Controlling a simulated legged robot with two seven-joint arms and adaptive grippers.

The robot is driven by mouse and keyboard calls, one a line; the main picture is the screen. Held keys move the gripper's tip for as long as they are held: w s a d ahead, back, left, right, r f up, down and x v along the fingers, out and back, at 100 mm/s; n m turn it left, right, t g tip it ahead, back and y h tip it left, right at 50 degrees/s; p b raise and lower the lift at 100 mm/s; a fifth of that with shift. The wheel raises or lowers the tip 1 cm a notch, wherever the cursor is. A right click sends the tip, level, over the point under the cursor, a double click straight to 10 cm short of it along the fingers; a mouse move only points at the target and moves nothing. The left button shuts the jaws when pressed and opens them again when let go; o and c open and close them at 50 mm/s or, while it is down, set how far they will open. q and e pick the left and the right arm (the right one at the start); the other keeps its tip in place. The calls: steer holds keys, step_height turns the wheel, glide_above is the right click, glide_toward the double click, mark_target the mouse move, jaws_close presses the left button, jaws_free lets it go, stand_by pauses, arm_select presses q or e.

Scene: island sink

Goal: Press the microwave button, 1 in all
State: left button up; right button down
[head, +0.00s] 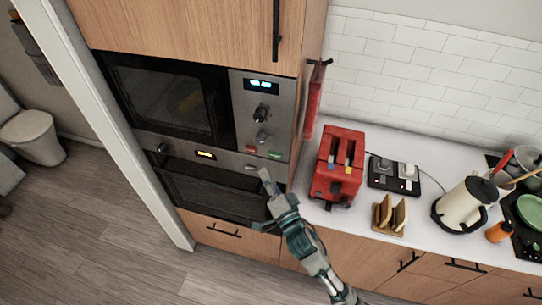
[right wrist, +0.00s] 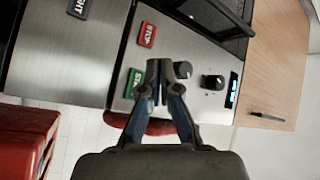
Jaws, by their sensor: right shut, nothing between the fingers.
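The built-in microwave (head: 165,100) has a dark glass door and a steel control panel on its right. Low on the panel are a red button (head: 250,149) and a green button (head: 275,154). In the right wrist view these are the red STOP button (right wrist: 147,34) and the green START button (right wrist: 133,83), partly cut off from sight by the fingers. My right gripper (head: 265,175) is shut and empty, its tips just below the buttons in the head view. In the wrist view its fingertips (right wrist: 160,66) lie beside START. I cannot tell whether they touch the panel. My left gripper is out of view.
An oven (head: 210,187) sits below the microwave. A red toaster (head: 338,165) stands on the counter to the right, near my right arm. Bread slices (head: 390,214), a small black device (head: 393,175) and a kettle (head: 465,205) are further right. The floor at left is clear.

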mark_target(268, 153)
steer(key=w+d, duration=0.3)
steer(key=shift+w, duration=0.2)
steer(key=shift+w+a+r+p, duration=0.1)
steer(key=shift+w+a+p, duration=0.15)
steer(key=shift+a+p, duration=0.1)
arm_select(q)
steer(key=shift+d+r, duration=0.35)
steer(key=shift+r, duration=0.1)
arm_select(e)
steer(key=shift+w+d, duration=0.1)
steer(key=shift+d, duration=0.25)
stand_by(0.6)
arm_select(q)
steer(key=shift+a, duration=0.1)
arm_select(e)
steer(key=shift+w+a, duration=0.15)
steer(key=shift+a, duration=0.05)
